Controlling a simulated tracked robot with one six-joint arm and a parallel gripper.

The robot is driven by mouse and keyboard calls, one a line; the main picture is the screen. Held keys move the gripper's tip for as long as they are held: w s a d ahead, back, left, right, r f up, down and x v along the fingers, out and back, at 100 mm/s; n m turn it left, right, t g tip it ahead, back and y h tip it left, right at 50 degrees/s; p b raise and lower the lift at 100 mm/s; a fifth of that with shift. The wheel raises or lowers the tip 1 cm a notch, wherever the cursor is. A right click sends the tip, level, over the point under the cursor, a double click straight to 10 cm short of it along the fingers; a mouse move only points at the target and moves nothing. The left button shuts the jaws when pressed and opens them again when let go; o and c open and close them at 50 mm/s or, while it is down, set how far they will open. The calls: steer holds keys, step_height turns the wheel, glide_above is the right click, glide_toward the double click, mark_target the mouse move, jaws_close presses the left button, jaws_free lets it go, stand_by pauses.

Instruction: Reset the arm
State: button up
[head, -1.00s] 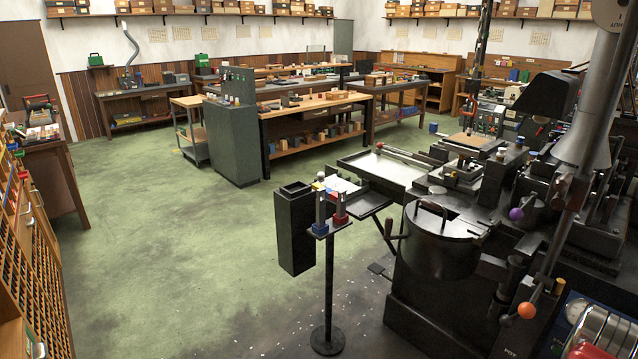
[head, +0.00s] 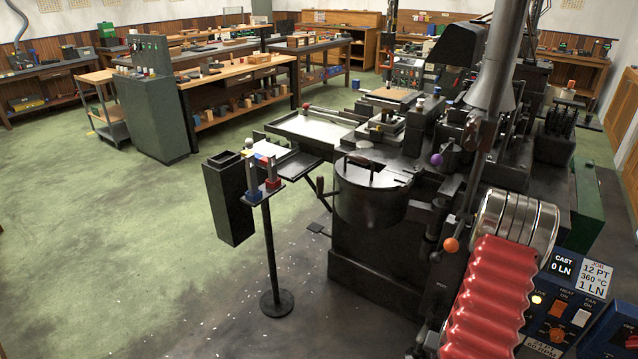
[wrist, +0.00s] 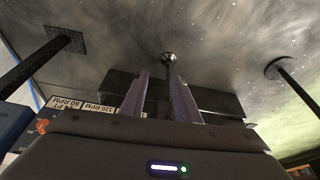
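My gripper (wrist: 162,80) shows in the wrist view with its two grey-purple fingers apart and a clear gap between them. It looks open, and no object is seen pinched in it. A dark rod with a round knob (wrist: 168,58) rises in the picture beyond the gap; I cannot tell how far off it is. The wrist view looks upside down, with the floor at the top. My gripper cannot be made out in the head view. The casting machine (head: 375,190), with its round dark pot, stands at centre right in the head view.
A thin stand (head: 270,245) with small red and blue blocks stands left of the machine, beside a dark bin (head: 228,200). A red ribbed form (head: 487,300) fills the near right foreground. A control panel (head: 560,305) reads "CAST 0 LN". Green floor (head: 100,235) is open at left.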

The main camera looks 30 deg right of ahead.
steer(key=w+a+r+n+g+y, duration=0.1)
steer(key=w+a+r+n, duration=0.15)
steer(key=a+r, duration=0.85)
steer(key=w+a+r+n+y, duration=0.2)
steer(key=w+a+r, duration=0.2)
steer(key=a+r, duration=0.65)
steer(key=s+a+r+n+t, duration=0.2)
steer(key=a+r+n, duration=0.1)
steer(key=a+r, duration=0.8)
steer(key=s+a+r+n+t, duration=0.2)
steer(key=a+r+n, duration=0.2)
steer(key=a+r, duration=0.7)
step_height(320, 180, up, 5)
steer(key=shift+f+t, duration=0.2)
steer(key=shift+t, duration=0.1)
